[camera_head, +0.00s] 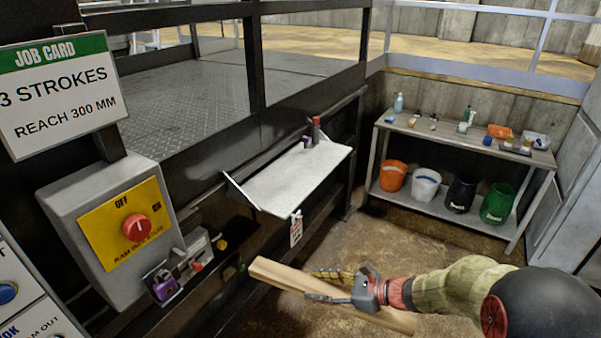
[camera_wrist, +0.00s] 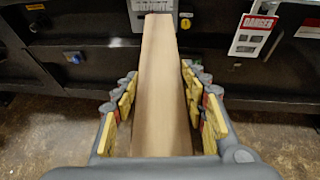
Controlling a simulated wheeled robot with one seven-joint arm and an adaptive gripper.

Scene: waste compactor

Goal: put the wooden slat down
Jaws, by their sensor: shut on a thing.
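The wooden slat (camera_head: 283,276) is a long, pale plank in the lower middle of the head view, held above the floor. My gripper (camera_head: 338,287) is shut on it, with fingers along both sides. In the wrist view the slat (camera_wrist: 158,75) runs away from my gripper (camera_wrist: 160,110) between the yellow-padded fingers, its far end towards the dark machine front. Part of the slat is hidden behind the gripper in the head view. The near end shows past the gripper at the lower right.
A white fold-out shelf (camera_head: 290,180) on the machine side holds small items at its far end. A workbench (camera_head: 470,137) with bottles above and several buckets below stands at the right. A control box with a red switch (camera_head: 136,228) is at the left. Floor between is clear.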

